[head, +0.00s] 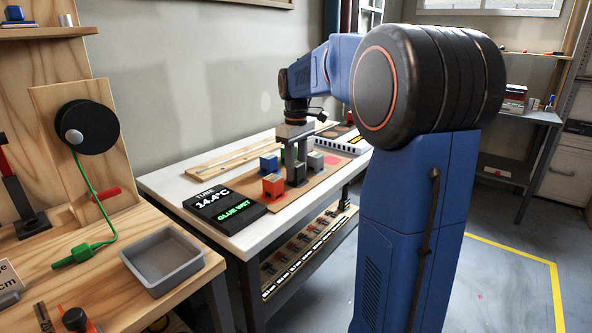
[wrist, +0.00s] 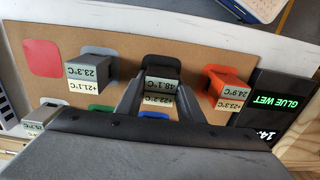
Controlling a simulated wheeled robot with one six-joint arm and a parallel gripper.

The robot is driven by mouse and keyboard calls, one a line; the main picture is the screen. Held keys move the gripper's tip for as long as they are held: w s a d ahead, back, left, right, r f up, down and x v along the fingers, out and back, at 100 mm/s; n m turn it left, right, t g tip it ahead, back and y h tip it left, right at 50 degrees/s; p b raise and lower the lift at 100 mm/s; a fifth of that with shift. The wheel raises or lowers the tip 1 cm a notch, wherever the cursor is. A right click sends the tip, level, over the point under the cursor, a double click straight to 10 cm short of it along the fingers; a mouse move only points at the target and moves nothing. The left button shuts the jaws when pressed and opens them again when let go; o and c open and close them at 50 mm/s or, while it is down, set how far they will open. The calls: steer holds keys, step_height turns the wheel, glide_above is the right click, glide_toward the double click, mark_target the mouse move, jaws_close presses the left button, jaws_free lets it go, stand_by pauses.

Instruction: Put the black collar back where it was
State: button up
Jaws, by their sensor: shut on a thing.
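My gripper (wrist: 150,92) is shut on the black collar (wrist: 161,72), whose display reads 48.1°C in the wrist view. The collar is over or on a black patch of the brown board (wrist: 120,53), between the grey and orange collars. I cannot tell whether it touches the board.
An orange collar (wrist: 227,87) and a grey collar (wrist: 88,72) stand close on either side. A blue collar (head: 268,162) stands behind in the head view. A red patch (wrist: 42,58) is bare. A black display (head: 225,207) reads 14.4°C, GLUE WET.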

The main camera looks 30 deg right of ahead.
mark_target(296, 164)
steer(key=shift+f, duration=0.2)
steer(key=o, duration=1.1)
steer(key=shift+c, duration=0.2)
steer(key=shift+r, duration=0.1)
step_height(296, 164, up, 12)
steer(key=s+a+f+m+t, duration=0.1)
steer(key=s+a+f, duration=0.4)
steer(key=s, duration=0.5)
steer(key=s+a+f+m+t, duration=0.1)
steer(key=s+a+f+t, duration=0.1)
steer(key=s+a+f, duration=0.3)
steer(key=s+a+f+m+t, duration=0.1)
steer(key=s+a+f, duration=0.4)
steer(key=s+f, duration=0.6)
steer(key=s+m, duration=0.1)
steer(key=s, duration=0.3)
steer(key=shift+s+a+t, duration=0.15)
steer(key=shift+a+t, duration=0.25)
